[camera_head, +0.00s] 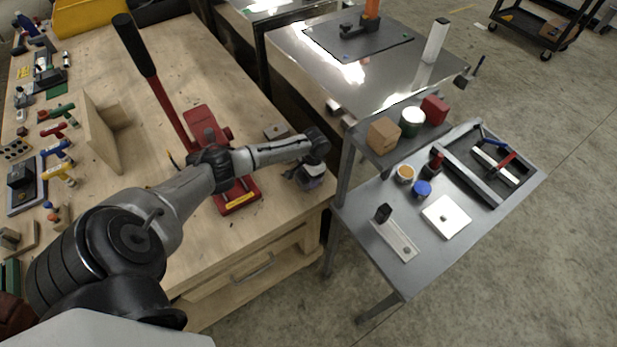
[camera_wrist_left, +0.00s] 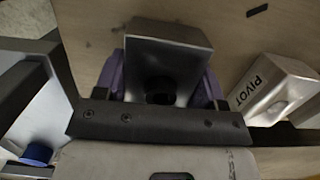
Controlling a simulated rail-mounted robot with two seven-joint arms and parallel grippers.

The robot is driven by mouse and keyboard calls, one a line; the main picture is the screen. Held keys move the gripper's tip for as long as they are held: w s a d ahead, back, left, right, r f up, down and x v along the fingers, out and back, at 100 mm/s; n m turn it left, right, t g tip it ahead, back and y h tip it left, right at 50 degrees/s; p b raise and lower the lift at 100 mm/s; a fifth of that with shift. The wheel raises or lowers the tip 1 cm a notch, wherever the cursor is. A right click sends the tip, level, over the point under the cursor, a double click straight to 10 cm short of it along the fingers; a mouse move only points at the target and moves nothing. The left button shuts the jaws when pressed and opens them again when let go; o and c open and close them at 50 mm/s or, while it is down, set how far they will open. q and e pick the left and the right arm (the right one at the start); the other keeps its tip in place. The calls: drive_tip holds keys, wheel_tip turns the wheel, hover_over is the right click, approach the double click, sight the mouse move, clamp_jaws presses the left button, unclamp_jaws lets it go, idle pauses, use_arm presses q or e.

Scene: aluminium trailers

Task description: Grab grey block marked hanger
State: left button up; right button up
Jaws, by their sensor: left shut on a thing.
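My left gripper (camera_head: 312,180) is low over the right edge of the wooden bench (camera_head: 225,80). In the left wrist view its purple fingers (camera_wrist_left: 160,82) are shut on both sides of a grey metal block (camera_wrist_left: 168,46) with a dark round hole. No marking shows on this block's visible faces, so the word hanger cannot be read. In the head view the gripper and wrist mostly hide it. A second grey block, marked PIVOT (camera_wrist_left: 275,90), lies on the bench to the right in the wrist view, apart from the fingers. My right gripper is not in view.
A red press with a long lever (camera_head: 235,198) stands left of the gripper. The grey side table (camera_head: 440,262) on the right carries a raised shelf with a cardboard box (camera_head: 383,135). A wooden upright (camera_head: 100,130) stands farther left. A gap separates bench and side table.

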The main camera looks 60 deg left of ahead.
use_arm(q)
drive_tip(key=shift+c, duration=0.7)
drive_tip(key=shift+r, duration=0.15)
